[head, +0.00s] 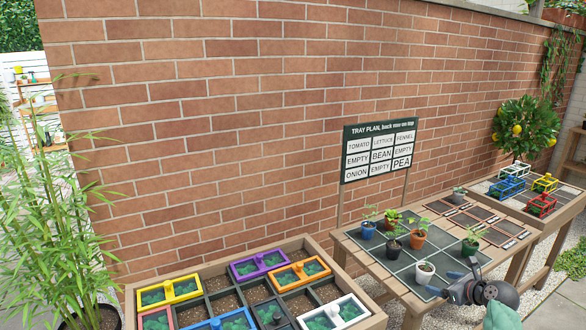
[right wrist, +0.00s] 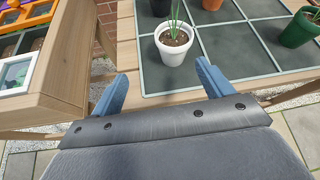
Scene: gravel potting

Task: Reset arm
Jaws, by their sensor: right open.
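My right gripper (head: 456,280) is at the front edge of the potting table, at lower right in the head view. In the right wrist view its two blue fingers are wide apart and nothing is between them (right wrist: 160,82). A white pot (head: 425,273) with a thin green seedling stands upright on the table's dark tile grid, just beyond the fingertips. It also shows in the right wrist view (right wrist: 174,48), apart from the fingers. My left gripper is not in view.
Several potted seedlings stand on the table, among them an orange pot (head: 417,240) and a green pot (head: 470,247). A wooden tray of colored frames (head: 184,290) stands at left. A sign (head: 379,150) and brick wall are behind. Another bench with frames (head: 541,205) is at right.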

